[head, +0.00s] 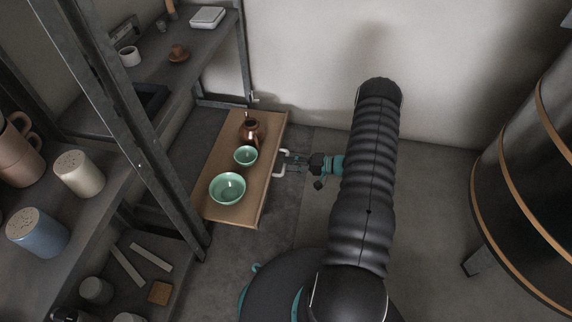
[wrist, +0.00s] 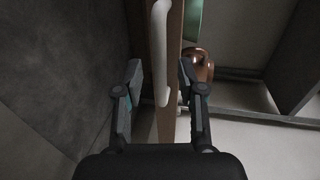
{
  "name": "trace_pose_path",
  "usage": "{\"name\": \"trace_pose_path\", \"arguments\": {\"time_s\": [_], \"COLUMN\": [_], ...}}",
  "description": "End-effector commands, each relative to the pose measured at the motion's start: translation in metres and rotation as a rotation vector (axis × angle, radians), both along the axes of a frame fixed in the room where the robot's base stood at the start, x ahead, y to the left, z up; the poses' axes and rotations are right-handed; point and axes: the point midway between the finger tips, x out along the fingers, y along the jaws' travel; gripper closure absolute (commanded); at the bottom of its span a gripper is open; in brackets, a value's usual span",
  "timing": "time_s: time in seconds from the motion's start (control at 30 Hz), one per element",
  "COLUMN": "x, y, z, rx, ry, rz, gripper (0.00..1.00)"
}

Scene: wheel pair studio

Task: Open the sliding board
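The sliding board (head: 221,157) is a brown wooden board jutting out of the lower part of the grey shelf rack, level. It carries two green bowls (head: 227,188) (head: 245,155) and a brown pot (head: 251,131). A white handle (head: 279,175) sits on its front edge; it also shows in the wrist view (wrist: 160,50), next to the board's edge (wrist: 174,45). My gripper (head: 286,163) is at the handle. In the wrist view my gripper (wrist: 160,68) is open, with one finger either side of the handle. I cannot tell whether either finger touches it.
A rack post (head: 140,150) stands beside the board's left side. Upper shelves hold cups and a white scale (head: 208,17). Beige and blue jars (head: 38,232) stand at left. A dark round kiln-like body (head: 535,170) is at right. Floor between is clear.

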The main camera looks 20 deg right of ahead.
Motion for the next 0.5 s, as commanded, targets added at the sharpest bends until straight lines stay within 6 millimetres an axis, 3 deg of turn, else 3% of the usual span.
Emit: {"name": "trace_pose_path", "arguments": {"time_s": [0.23,0.5], "x": [-0.028,-0.047], "y": [-0.042,-0.07], "z": [0.01,0.018], "rx": [0.0,0.0], "ry": [-0.001,0.0], "rz": [-0.003,-0.001], "gripper": [0.61,0.61]}}
